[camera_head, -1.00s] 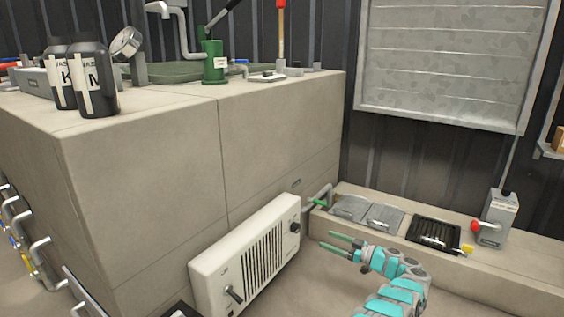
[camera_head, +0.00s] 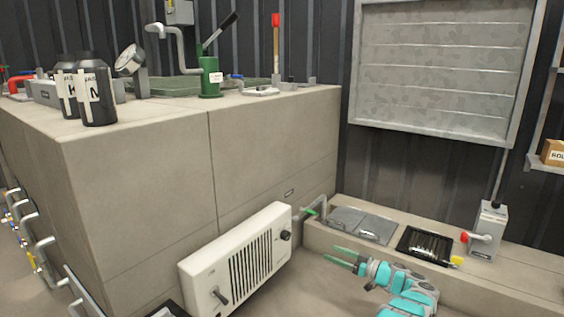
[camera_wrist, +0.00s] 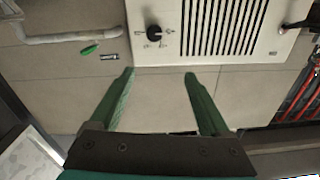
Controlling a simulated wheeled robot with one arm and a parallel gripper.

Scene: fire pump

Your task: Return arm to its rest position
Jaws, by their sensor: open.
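My gripper (camera_head: 342,262) is at the lower right of the head view, on the end of my teal and grey arm. Its two green fingers are apart, with nothing between them. In the wrist view my gripper (camera_wrist: 160,76) is also open and empty. It is in front of the concrete block, near a white slatted heater unit (camera_head: 240,262) with a dark knob. The heater (camera_wrist: 225,30) fills the top of the wrist view, beyond the fingertips. I cannot tell the exact gap between fingers and heater.
A low ledge right of my gripper holds grey plates (camera_head: 362,224), a black tray (camera_head: 424,245) and a grey switch box (camera_head: 489,232) with a red knob. A pipe with a green handle (camera_head: 309,212) is behind the fingers. Bottles (camera_head: 97,97) and a green pump (camera_head: 210,76) stand on the concrete block.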

